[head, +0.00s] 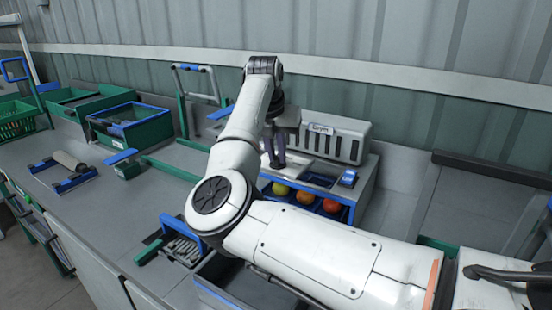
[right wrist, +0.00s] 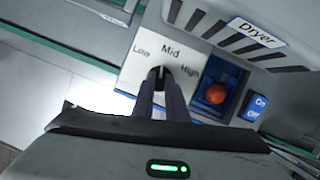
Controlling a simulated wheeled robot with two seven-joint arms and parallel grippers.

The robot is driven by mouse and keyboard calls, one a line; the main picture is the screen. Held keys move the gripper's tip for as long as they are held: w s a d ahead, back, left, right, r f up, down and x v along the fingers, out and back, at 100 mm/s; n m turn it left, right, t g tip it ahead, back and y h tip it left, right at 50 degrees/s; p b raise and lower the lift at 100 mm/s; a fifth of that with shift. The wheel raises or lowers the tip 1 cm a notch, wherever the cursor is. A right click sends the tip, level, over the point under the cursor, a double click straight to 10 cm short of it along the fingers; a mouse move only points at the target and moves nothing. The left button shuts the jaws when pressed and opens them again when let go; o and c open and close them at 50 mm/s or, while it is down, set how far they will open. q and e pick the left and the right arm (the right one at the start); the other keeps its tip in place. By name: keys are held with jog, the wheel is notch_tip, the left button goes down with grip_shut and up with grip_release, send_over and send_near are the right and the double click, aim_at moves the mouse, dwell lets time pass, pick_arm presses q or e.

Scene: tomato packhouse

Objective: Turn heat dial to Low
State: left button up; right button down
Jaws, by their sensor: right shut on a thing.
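The dryer (head: 335,140) is a pale grey box with dark vent slots, standing on the bench at the back. In the right wrist view, its white dial plate (right wrist: 135,72) reads Low at left, Mid at the top and High at right. My right gripper (right wrist: 160,88) is shut on the heat dial (right wrist: 160,70) below the word Mid. Its dark fingers hide most of the dial, so I cannot tell exactly where it points. In the head view, my right gripper (head: 274,150) is at the dryer's left front. My left gripper is not in view.
A blue On/Off switch (right wrist: 260,108) and a red round thing (right wrist: 215,95) in a blue recess lie right of the dial plate. Yellow, orange and red tomatoes (head: 305,198) sit in blue-edged bays below. Green crates (head: 130,125) stand at left.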

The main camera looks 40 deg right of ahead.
jog(key=n+b, duration=0.2)
jog(key=n+t+y+b, duration=0.1)
jog(key=n+b, duration=0.1)
jog(key=shift+s+d+f+n+t, duration=0.15)
jog(key=shift+d+f+n+t, duration=0.05)
jog(key=shift+n+t, duration=0.1)
jog(key=shift+n+b, duration=0.35)
jog(key=shift+n, duration=0.05)
jog(key=shift+d+r+n+y+b, duration=0.1)
jog(key=shift+n+y+b, duration=0.55)
jog(key=shift+n, duration=0.35)
jog(key=shift+s+n+t+b, duration=0.1)
jog(key=shift+n+t+b, duration=0.25)
jog(key=shift+n, duration=0.15)
jog(key=shift+r, duration=0.1)
jog(key=shift+n+y, duration=0.25)
jog(key=shift+n, duration=0.15)
jog(key=c, duration=1.8)
grip_release()
jog(key=shift+o, duration=0.2)
